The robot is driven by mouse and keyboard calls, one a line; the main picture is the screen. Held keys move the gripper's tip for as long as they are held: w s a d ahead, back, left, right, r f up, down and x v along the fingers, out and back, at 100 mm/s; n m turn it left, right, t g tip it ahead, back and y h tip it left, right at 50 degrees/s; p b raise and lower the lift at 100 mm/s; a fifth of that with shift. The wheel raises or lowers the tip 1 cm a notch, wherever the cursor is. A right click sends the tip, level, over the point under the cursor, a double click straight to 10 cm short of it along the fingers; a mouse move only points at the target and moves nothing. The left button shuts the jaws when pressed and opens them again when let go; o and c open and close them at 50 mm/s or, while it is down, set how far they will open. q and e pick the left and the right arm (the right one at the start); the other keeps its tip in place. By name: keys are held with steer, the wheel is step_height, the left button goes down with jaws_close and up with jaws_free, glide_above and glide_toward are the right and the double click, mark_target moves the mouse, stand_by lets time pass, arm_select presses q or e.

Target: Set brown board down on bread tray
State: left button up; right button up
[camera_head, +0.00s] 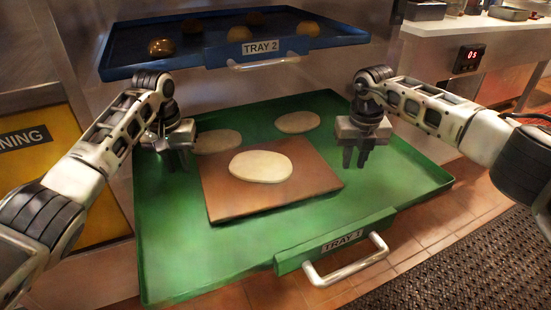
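The brown board (235,204) lies flat on the green tray labelled TRAY 1 (165,255). A pale flat dough piece (261,166) rests on the board. Two more dough pieces lie on the tray behind it, one at the left (217,141) and one at the right (297,122). My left gripper (179,164) is beside the board's left edge, with a small gap between its downward fingers. My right gripper (357,160) is beyond the board's right edge, its fingers apart and empty. Neither gripper appears to touch the board.
A blue tray labelled TRAY 2 (140,68), with several brown buns, is above and behind the green tray. The green tray's metal handle (347,264) sticks out at the front. A counter with a red display (469,58) stands at the right. The tray's front left is clear.

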steer(key=shift+r, duration=0.2)
arm_select(q)
step_height(320, 180, up, 12)
steer(key=shift+s, duration=0.45)
arm_select(e)
step_height(320, 180, up, 12)
steer(key=shift+s+f, duration=0.2)
steer(key=shift+s, duration=0.25)
